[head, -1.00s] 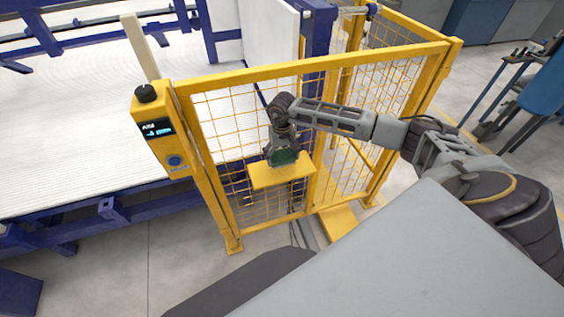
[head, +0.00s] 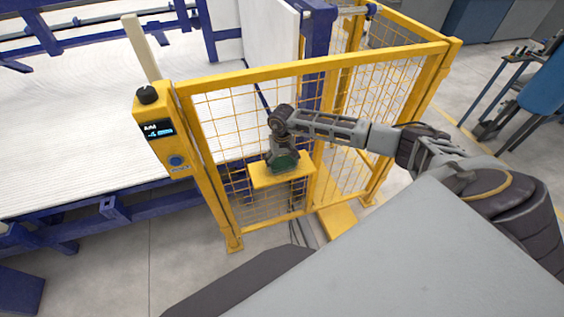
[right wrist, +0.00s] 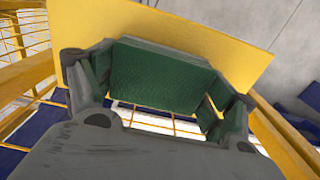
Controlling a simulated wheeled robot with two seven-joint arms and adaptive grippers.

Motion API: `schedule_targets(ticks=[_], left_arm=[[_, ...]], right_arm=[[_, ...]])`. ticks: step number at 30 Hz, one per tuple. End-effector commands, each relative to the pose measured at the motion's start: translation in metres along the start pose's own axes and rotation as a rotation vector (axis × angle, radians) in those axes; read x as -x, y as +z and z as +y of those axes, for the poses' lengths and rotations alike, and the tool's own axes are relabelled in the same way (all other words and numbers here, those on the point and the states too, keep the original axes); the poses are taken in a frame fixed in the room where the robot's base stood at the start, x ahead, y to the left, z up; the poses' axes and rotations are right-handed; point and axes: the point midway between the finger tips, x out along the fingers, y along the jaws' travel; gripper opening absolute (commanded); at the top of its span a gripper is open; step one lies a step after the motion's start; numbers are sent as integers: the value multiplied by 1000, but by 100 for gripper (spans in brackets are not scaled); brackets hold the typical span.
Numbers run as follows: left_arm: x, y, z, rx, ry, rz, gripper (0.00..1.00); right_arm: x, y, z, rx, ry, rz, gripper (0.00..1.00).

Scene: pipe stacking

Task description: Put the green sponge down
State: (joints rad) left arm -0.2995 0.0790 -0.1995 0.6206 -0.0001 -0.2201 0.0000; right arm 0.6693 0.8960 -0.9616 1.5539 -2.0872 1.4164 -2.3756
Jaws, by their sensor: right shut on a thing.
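The green sponge (head: 284,161) is between the fingers of my right gripper (head: 284,158), at the yellow shelf (head: 262,180) on the mesh fence. In the right wrist view the sponge (right wrist: 165,72) spans the space between the two fingers, with the yellow shelf (right wrist: 225,38) behind it. The right gripper is shut on the sponge. It points down over the shelf. I cannot tell whether the sponge's underside touches the shelf. My left gripper is not in view.
A white slatted bed (head: 75,120) on blue beams lies behind. Bare shelf shows on both sides of the sponge.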

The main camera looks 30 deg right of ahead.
Motion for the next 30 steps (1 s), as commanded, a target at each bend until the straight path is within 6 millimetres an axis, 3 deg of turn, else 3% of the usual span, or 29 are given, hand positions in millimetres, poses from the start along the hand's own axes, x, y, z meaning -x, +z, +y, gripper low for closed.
schedule_targets(ticks=[10,11,15,30], left_arm=[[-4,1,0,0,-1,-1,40],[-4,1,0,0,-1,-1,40],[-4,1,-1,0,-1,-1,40],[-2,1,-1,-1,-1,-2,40]], right_arm=[[-3,0,0,0,1,0,65],[-4,0,0,0,1,0,85],[-3,0,0,0,1,0,100],[-1,0,0,0,1,0,100]])
